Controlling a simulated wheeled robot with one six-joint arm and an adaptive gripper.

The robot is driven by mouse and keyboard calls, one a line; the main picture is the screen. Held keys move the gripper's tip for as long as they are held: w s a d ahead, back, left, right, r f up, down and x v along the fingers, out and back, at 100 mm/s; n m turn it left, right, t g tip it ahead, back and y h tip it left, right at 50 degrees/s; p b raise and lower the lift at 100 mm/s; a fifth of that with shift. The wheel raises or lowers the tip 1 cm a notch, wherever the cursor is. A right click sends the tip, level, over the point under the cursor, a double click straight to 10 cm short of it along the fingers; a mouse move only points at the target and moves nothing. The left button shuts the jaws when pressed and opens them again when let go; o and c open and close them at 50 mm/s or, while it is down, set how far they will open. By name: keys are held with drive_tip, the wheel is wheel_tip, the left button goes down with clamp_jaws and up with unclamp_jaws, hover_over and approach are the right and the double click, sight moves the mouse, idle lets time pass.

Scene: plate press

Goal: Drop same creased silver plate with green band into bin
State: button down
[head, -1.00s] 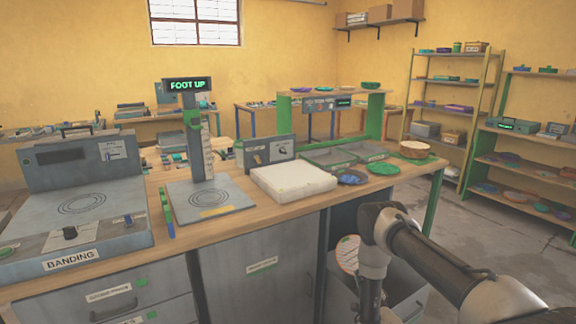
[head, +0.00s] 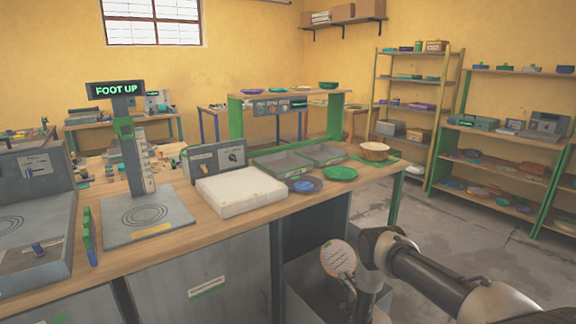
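A round pale plate (head: 337,257) with fine lines across its face and a thin green edge is tilted up at lower centre. My gripper (head: 346,279) is at the plate's lower right edge and appears shut on it; the fingertips are small and partly hidden. The plate is over or in front of a grey open bin (head: 299,284) beside the bench; the exact height above the bin cannot be told. My arm hides the bin's right part.
The bench (head: 215,226) carries a white block (head: 240,191), a blue plate (head: 305,184), a green plate (head: 340,173), grey trays (head: 282,167) and a wooden bowl (head: 375,151). A post with a "FOOT UP" display (head: 117,90) stands left. Open floor (head: 450,235) lies right, before shelves.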

drive_tip(key=shift+f, duration=1.2)
drive_tip(key=c, duration=1.6)
unclamp_jaws()
drive_tip(key=shift+a, duration=0.1)
drive_tip(key=shift+o, duration=0.2)
